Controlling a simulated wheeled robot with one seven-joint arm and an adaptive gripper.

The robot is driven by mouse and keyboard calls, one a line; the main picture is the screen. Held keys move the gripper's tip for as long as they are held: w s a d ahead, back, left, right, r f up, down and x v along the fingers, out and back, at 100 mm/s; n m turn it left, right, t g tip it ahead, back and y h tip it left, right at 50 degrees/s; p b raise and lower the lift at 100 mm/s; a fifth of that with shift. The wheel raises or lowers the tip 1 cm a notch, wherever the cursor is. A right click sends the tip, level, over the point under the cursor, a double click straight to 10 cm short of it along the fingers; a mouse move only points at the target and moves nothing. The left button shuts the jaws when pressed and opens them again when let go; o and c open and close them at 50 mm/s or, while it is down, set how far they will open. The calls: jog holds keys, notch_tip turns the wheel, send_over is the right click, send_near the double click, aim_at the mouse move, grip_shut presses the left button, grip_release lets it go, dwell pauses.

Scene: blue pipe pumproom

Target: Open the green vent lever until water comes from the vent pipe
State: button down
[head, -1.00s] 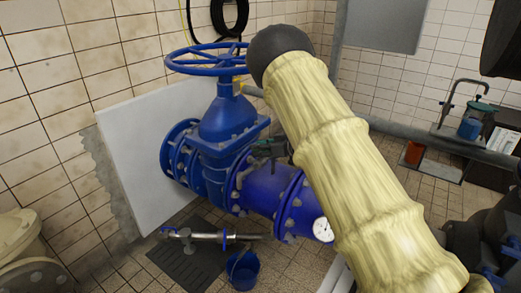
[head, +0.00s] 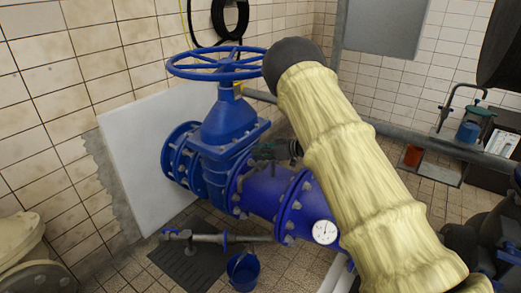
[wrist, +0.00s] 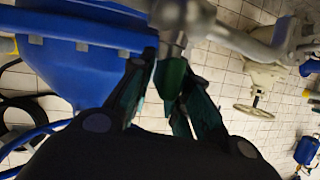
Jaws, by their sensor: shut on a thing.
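The green vent lever (wrist: 171,78) shows between my gripper's fingers in the wrist view, just below a grey metal fitting (wrist: 178,20). My gripper (wrist: 168,66) is shut on the lever, and its dark fingers hide part of it. In the head view, my gripper (head: 267,151) is small and dark beside the blue valve body, above the blue pipe (head: 262,195). The lever cannot be made out clearly there. A grey pipe (wrist: 232,38) runs from the fitting to the right in the wrist view. I see no water coming from any pipe.
A large blue handwheel (head: 230,62) tops the valve (head: 228,118) left of my arm. A pressure gauge (head: 325,232) sits on the pipe. A blue bucket (head: 243,271) and a small grey pipe (head: 205,238) are near the floor grate (head: 185,265).

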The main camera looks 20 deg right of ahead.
jog(key=n+g+y+p, duration=0.2)
jog(key=n, duration=0.1)
jog(key=shift+d+r+g, duration=0.1)
jog(key=shift+g, duration=0.3)
jog(key=shift+s+n+g+y, duration=0.1)
jog(key=shift+n+g+y, duration=0.7)
jog(key=shift+n+g, duration=0.85)
jog(key=shift+g, duration=0.25)
jog(key=c, duration=1.5)
grip_release()
jog(key=shift+n, duration=0.25)
jog(key=v, duration=1.1)
jog(key=shift+d, duration=0.45)
